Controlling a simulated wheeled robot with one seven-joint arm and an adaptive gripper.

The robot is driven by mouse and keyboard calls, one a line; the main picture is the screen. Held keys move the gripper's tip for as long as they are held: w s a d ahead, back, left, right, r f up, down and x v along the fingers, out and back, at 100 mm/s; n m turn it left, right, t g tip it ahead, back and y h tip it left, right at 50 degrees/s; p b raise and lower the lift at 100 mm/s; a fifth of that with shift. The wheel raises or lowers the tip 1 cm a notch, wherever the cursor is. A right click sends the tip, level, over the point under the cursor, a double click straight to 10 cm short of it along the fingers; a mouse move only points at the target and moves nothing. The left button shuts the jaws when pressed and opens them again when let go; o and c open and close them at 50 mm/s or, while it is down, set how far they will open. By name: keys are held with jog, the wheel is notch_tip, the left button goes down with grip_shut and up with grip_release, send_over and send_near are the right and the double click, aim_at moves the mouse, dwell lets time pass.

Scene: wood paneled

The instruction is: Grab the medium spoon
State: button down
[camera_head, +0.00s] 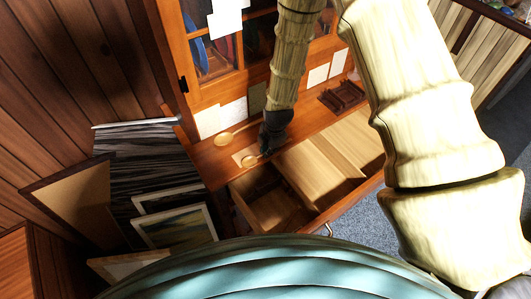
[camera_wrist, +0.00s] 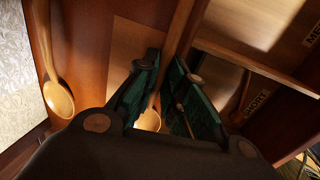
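Two wooden spoons lie on the desk top. The larger-looking spoon (camera_head: 226,138) is at the back left and shows at the left of the wrist view (camera_wrist: 59,98). The other spoon (camera_head: 249,160), apparently the medium one, lies nearer the drawer. My gripper (camera_head: 268,146) is right over this spoon, pointing down. In the wrist view its green-padded fingers (camera_wrist: 165,62) are apart with a narrow gap, and no firm contact shows.
An open drawer (camera_head: 237,196) with wooden dividers is just in front of the spoons. In the wrist view, a small spoon (camera_wrist: 243,98) lies by a label reading SHORT (camera_wrist: 257,103). A dark rack (camera_head: 342,96) stands right on the desk. Framed pictures (camera_head: 175,228) lean at left.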

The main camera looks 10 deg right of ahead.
dwell(0.3)
notch_tip(320, 180, up, 10)
jog(key=b, duration=0.3)
dwell(0.4)
